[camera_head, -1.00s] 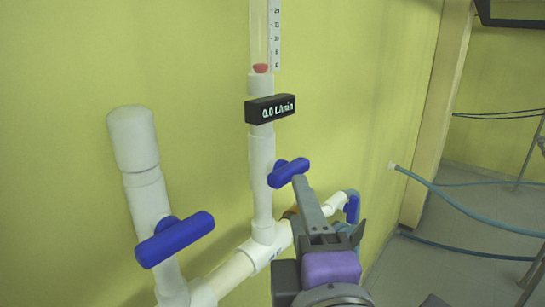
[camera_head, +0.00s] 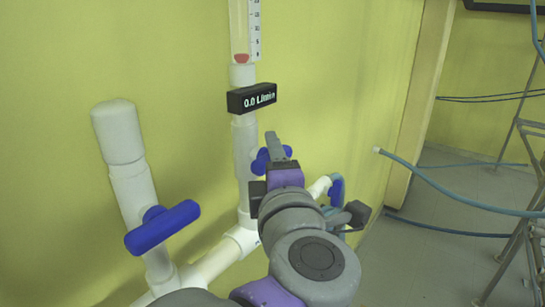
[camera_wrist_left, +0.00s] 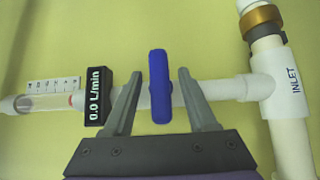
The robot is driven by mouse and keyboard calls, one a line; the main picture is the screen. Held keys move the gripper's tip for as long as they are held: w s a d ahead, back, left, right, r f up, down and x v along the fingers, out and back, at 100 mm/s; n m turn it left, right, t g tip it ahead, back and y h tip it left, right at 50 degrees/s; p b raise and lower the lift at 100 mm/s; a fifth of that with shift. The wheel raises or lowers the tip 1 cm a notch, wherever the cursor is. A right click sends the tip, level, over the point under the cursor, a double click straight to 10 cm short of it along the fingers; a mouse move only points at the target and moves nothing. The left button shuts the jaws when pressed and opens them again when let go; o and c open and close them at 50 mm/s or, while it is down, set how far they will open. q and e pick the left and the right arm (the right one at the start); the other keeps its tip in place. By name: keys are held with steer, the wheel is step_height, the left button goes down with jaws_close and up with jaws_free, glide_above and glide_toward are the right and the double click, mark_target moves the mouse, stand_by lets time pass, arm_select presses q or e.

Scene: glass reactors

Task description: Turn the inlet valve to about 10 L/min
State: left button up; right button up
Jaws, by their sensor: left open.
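The inlet valve's blue handle (camera_wrist_left: 159,85) sits on a white pipe that joins a tee marked INLET (camera_wrist_left: 285,85). In the left wrist view my left gripper (camera_wrist_left: 160,74) is open, with one finger on each side of the handle and a gap on both sides. In the head view the left gripper (camera_head: 276,146) overlaps the blue handle (camera_head: 260,161) and partly hides it. The black flow display (camera_head: 252,98) reads 0.0 L/min, and the same display (camera_wrist_left: 97,98) shows in the wrist view. The red float (camera_head: 241,59) rests at the bottom of the scaled tube.
A capped white pipe (camera_head: 128,165) with another blue valve handle (camera_head: 163,227) stands at the left. A further blue valve (camera_head: 336,188) is at the lower right. A yellow wall (camera_head: 330,70) is close behind the pipes. A blue hose (camera_head: 450,195) hangs at the right.

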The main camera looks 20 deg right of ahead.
arm_select(q)
jaws_close()
steer(key=shift+n+t, duration=0.3)
steer(key=n+t+y, duration=0.1)
steer(key=n+t, duration=0.2)
steer(key=n, duration=0.1)
steer(key=n+t+y, duration=0.1)
steer(key=n+y, duration=0.1)
steer(key=n, duration=0.1)
steer(key=n+t+y, duration=0.2)
steer(key=n, duration=0.2)
steer(key=shift+p, duration=0.4)
steer(key=shift+n+t+y, duration=0.3)
steer(key=shift+y, duration=0.1)
